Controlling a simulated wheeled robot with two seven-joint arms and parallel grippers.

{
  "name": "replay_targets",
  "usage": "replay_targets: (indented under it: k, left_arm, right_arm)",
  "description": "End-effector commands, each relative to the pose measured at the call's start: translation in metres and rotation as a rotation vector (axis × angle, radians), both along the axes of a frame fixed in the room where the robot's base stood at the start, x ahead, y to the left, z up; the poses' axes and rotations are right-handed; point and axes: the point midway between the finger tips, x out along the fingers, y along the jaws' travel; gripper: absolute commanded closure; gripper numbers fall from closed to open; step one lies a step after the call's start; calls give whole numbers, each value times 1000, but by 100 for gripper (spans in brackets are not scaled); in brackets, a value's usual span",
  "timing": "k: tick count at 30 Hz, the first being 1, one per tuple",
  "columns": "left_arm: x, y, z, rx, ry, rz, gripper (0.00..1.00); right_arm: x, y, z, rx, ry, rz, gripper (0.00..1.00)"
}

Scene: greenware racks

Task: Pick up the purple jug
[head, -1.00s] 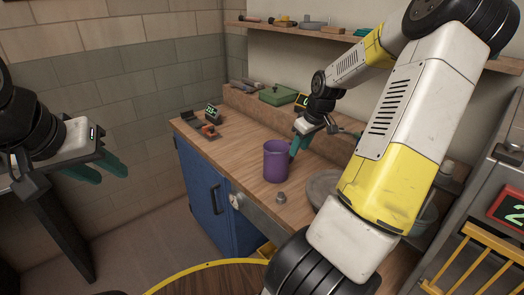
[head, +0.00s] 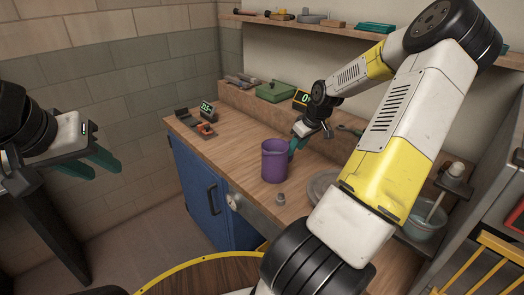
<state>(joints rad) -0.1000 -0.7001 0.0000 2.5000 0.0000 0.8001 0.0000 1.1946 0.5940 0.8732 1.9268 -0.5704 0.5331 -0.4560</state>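The purple jug (head: 274,163) stands upright on the wooden workbench (head: 237,150), near its front edge. My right gripper (head: 294,147) is at the jug's right, far side, with its teal fingers close against the rim. The jug hides part of the fingers, so I cannot tell whether they are closed on it or what they touch. My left gripper (head: 91,165) is at the left, away from the bench, open and empty with its two teal fingers apart.
A small grey metal piece (head: 280,198) sits just in front of the jug. A grey round dish (head: 322,186) lies to its right, partly behind my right arm.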

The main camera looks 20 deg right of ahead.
Motion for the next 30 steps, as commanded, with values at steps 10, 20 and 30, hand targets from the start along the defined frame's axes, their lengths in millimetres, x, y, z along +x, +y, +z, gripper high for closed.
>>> replay_targets:
  k: [10,20,30]
  left_arm:
    - [0,0,0,0,0,0,64]
    - [0,0,0,0,0,0,64]
    - [0,0,0,0,0,0,64]
  right_arm:
    - [13,7,-38,0,0,2,60]
    - [13,7,-38,0,0,0,86]
    - [13,6,-38,0,0,0,100]
